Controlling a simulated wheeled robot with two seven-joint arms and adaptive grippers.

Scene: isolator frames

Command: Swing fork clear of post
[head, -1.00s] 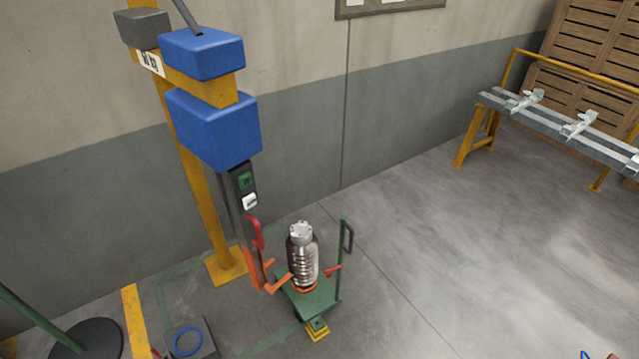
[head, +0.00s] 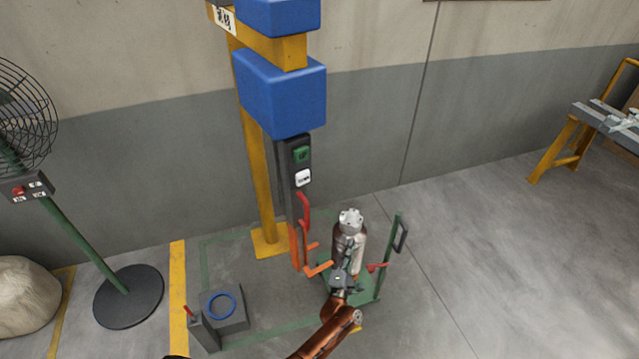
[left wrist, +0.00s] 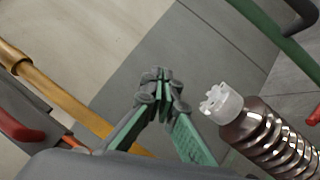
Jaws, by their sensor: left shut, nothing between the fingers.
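The orange fork (head: 318,269) sits at the lower end of a dark hanging arm (head: 297,170) with a red handle (head: 305,207). Its prongs point right, towards the brown ribbed post (head: 347,240) with a pale metal cap. The post stands upright on a green trolley (head: 366,288). I cannot tell whether the prongs touch it. My left gripper (head: 341,277) is in front of the post's lower part, hiding some of it. In the left wrist view, the gripper (left wrist: 163,78) is shut and empty, with the post (left wrist: 275,140) to its right. My right gripper is out of view.
A yellow column (head: 258,180) carries blue boxes (head: 280,90) above the hanging arm. A grey block with a blue ring (head: 222,305) is on the floor at left, near a fan stand (head: 128,297). The floor at right is open, up to a rack (head: 605,120).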

